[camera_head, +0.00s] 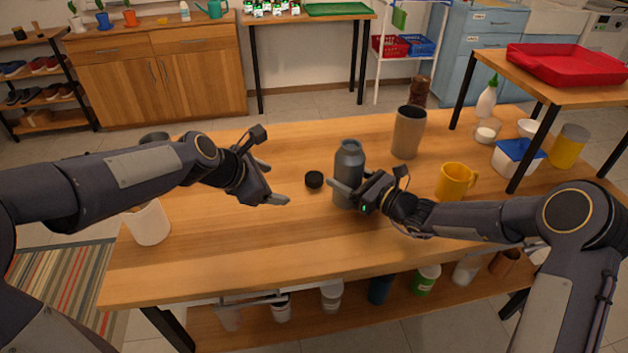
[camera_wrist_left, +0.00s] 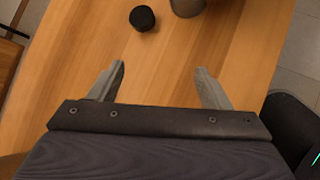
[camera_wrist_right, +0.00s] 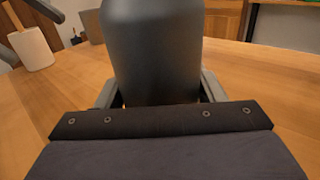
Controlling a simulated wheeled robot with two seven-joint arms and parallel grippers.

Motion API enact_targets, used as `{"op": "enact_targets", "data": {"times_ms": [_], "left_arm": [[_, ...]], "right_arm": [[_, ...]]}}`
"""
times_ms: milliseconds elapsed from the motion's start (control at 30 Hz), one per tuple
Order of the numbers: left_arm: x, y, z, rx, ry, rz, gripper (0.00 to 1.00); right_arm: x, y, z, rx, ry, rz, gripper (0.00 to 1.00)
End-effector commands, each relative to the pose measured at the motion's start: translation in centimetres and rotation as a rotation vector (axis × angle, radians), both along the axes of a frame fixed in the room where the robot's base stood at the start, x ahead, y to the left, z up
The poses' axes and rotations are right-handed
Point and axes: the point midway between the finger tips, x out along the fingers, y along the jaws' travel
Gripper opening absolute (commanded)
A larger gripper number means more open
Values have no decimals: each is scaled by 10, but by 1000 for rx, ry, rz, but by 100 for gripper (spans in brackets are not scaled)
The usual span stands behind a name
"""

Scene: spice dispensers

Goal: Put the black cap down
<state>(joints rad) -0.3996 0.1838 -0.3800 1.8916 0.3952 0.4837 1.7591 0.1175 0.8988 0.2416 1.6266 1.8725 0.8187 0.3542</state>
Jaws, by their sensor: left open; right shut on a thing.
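The black cap (camera_head: 314,180) lies on the wooden table, just left of a dark grey bottle (camera_head: 348,172). In the left wrist view the cap (camera_wrist_left: 142,18) is beyond the fingertips, apart from them. My left gripper (camera_head: 283,185) is open and empty, to the left of the cap and above the table. My right gripper (camera_head: 345,189) is shut on the bottle, which stands upright without a cap visible on it. In the right wrist view the bottle (camera_wrist_right: 157,50) fills the space between the fingers.
A grey-brown tumbler (camera_head: 408,132) stands behind the bottle, and a yellow mug (camera_head: 454,182) is to the right. A white container (camera_head: 148,223) stands at the table's left. The table's front middle is clear. A raised stand with a red tray (camera_head: 568,64) is at the right.

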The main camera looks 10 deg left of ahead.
Motion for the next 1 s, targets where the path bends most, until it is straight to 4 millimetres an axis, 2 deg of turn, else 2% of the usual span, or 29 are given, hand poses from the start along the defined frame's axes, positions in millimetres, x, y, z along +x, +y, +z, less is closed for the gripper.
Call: {"op": "enact_targets", "data": {"times_ms": [33,100,200,433,700,1000], "left_arm": [[18,-9,-7,-43,38,81,71],[37,-17,-13,-107,78,193,71],[58,-26,-20,-175,114,314,71],[82,-38,-33,-243,145,430,71],[111,-53,-66,-246,148,433,71],[127,-61,-85,-245,147,431,71]], "right_arm": [[0,0,0,0,0,0,21],[0,0,0,0,0,0,21],[0,0,0,0,0,0,21],[0,0,0,0,0,-1,21],[0,0,0,0,0,-1,21],[0,0,0,0,0,-1,21]]}}
